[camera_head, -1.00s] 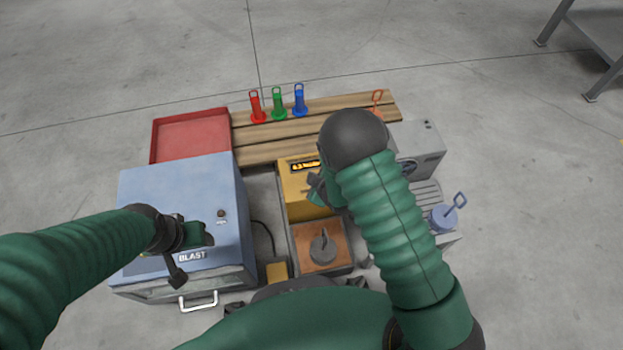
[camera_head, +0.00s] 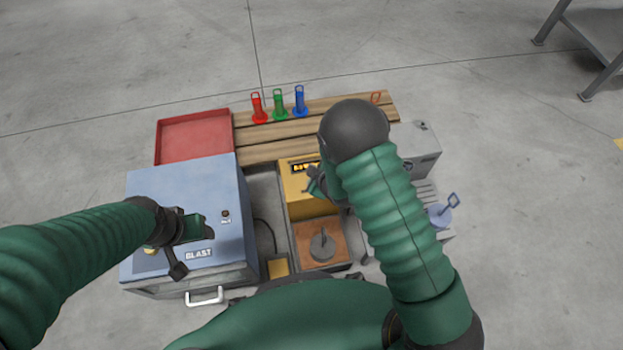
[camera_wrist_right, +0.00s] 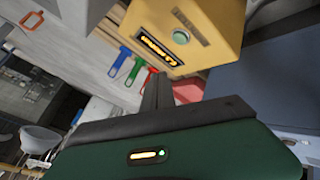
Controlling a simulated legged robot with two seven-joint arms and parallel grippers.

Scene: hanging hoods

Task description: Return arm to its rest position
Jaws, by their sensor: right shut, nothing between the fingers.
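My right arm bends over the right half of the workbench in the head view, its dark elbow high. My right gripper (camera_head: 316,183) is partly hidden behind its forearm, beside the yellow box (camera_head: 308,201). In the right wrist view its dark fingers (camera_wrist_right: 157,92) are together with nothing between them, and the yellow box (camera_wrist_right: 205,30) is beyond them. My left gripper (camera_head: 195,229) is over the blue-grey BLAST cabinet (camera_head: 190,188). Its finger opening is not clear.
Red, green and blue handled pieces (camera_head: 279,106) stand on the wooden slats (camera_head: 270,150). A red tray (camera_head: 193,138) is at the back left. A grey weight (camera_head: 322,245) sits on a brown plate. A blue piece (camera_head: 440,215) stands at right. Open floor surrounds the bench.

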